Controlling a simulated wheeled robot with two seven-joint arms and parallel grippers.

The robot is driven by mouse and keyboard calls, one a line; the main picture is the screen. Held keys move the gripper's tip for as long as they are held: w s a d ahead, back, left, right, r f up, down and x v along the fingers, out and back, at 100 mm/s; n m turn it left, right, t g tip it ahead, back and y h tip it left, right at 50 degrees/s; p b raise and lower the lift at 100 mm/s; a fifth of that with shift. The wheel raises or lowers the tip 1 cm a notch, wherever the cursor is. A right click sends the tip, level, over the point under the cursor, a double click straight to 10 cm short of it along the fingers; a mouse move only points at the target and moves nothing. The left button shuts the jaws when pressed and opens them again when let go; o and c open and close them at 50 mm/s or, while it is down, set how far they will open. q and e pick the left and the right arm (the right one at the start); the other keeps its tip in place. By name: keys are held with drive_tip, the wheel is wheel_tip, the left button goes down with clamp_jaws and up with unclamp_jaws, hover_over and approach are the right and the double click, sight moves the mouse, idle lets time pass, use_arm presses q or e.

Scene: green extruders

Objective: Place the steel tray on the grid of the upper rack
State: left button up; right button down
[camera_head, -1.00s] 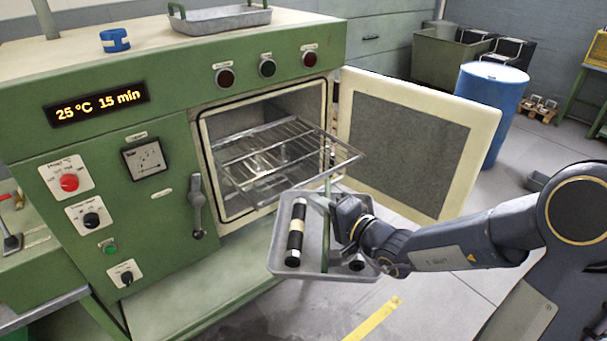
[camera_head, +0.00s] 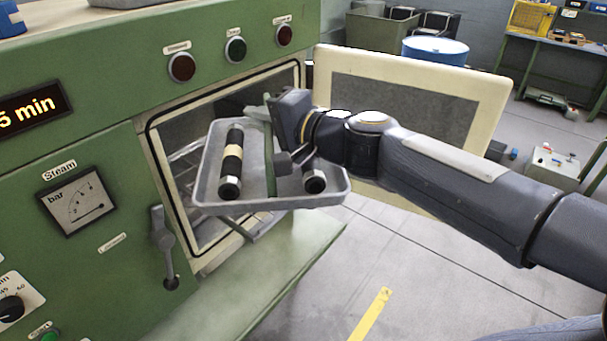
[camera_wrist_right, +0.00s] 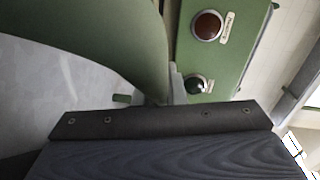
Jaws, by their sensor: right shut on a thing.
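The steel tray (camera_head: 297,203) is a shallow grey tray with a green handle bar (camera_head: 270,150) over it. Two dark cylinders lie in it, a left one (camera_head: 232,165) with a pale band and a right one (camera_head: 315,180) partly under my wrist. My right gripper (camera_head: 268,112) is shut on the handle and holds the tray in front of the oven opening. In the right wrist view the green handle (camera_wrist_right: 95,40) fills the upper left. The wire rack (camera_head: 185,152) shows inside the oven, mostly hidden behind the tray. My left gripper is out of view.
The oven door (camera_head: 400,72) stands open to the right, behind my right arm. The green oven front (camera_head: 80,140) with a lever (camera_head: 162,250) borders the opening on the left. A blue barrel (camera_head: 435,50) stands beyond the door.

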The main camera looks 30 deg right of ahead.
drive_tip(key=w+d+f, duration=0.1)
drive_tip(key=d, duration=0.1)
drive_tip(key=w+d+f, duration=0.1)
drive_tip(key=d, duration=0.2)
drive_tip(key=w+d+f+p, duration=0.1)
drive_tip(key=d, duration=0.2)
drive_tip(key=shift+w+f, duration=0.25)
drive_tip(key=shift+w, duration=0.05)
drive_tip(key=d+f, duration=0.1)
drive_tip(key=w+d+f, duration=0.1)
drive_tip(key=f, duration=0.1)
drive_tip(key=d+f, duration=0.1)
drive_tip(key=shift+w+d+f, duration=0.3)
drive_tip(key=shift+f, duration=0.1)
drive_tip(key=shift+w+d+f+p, duration=0.1)
drive_tip(key=shift+d+f+p, duration=0.2)
drive_tip(key=shift+f, duration=0.05)
wheel_tip(320, 180, down, 4)
drive_tip(key=shift+w+d+r+p, duration=0.1)
drive_tip(key=shift+d+r+p, duration=0.1)
drive_tip(key=shift+p, duration=0.25)
drive_tip(key=shift+f, duration=0.15)
drive_tip(key=c, duration=1.5)
unclamp_jaws()
